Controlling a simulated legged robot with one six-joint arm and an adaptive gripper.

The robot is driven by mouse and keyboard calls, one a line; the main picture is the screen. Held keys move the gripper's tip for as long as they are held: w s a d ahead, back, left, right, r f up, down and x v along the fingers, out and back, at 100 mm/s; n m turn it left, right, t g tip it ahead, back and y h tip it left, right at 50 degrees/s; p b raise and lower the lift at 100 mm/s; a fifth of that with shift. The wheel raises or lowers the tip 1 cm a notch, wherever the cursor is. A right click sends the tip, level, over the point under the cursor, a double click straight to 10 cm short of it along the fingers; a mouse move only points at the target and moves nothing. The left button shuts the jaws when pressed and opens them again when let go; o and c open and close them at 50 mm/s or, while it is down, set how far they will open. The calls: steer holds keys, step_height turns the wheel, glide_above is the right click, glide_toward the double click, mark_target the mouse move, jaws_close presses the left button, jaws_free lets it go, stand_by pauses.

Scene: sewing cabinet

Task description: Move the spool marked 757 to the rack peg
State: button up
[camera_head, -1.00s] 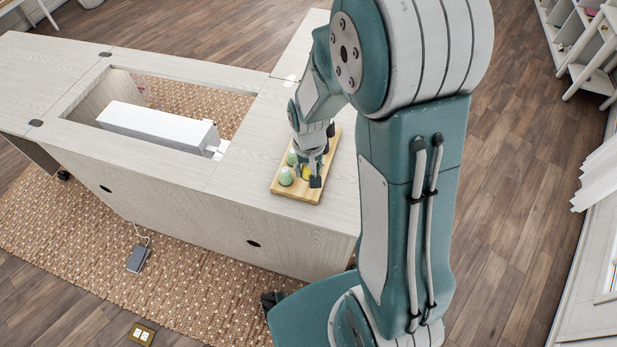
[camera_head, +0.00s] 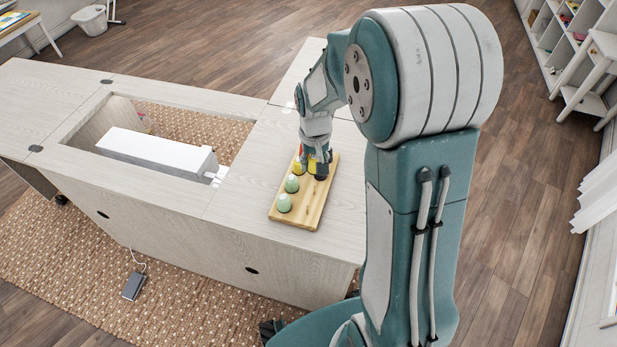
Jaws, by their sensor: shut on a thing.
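A wooden board (camera_head: 309,211) lies on the right part of the cabinet top; it appears to be the rack. Two green spools (camera_head: 284,203) (camera_head: 292,184) stand along its left side. A yellow spool (camera_head: 297,163) shows behind them, partly covered by my gripper. My gripper (camera_head: 315,172) is over the board's far half, shut on another yellow spool (camera_head: 312,168), which is mostly hidden by the fingers. I cannot tell whether the held spool touches the board. No spool number is readable, and no bare peg can be made out.
The pale wood cabinet top (camera_head: 250,180) is clear around the board. A white sewing machine (camera_head: 150,154) sits in the opening to the left. A pedal (camera_head: 133,286) lies on the woven rug (camera_head: 60,240). White shelves (camera_head: 560,45) stand far right.

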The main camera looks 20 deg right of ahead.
steer(key=shift+d+f, duration=0.1)
steer(key=shift+f, duration=2.1)
steer(key=shift+f, duration=2.35)
steer(key=o, duration=0.9)
step_height(320, 180, up, 12)
steer(key=shift+w+f, duration=0.1)
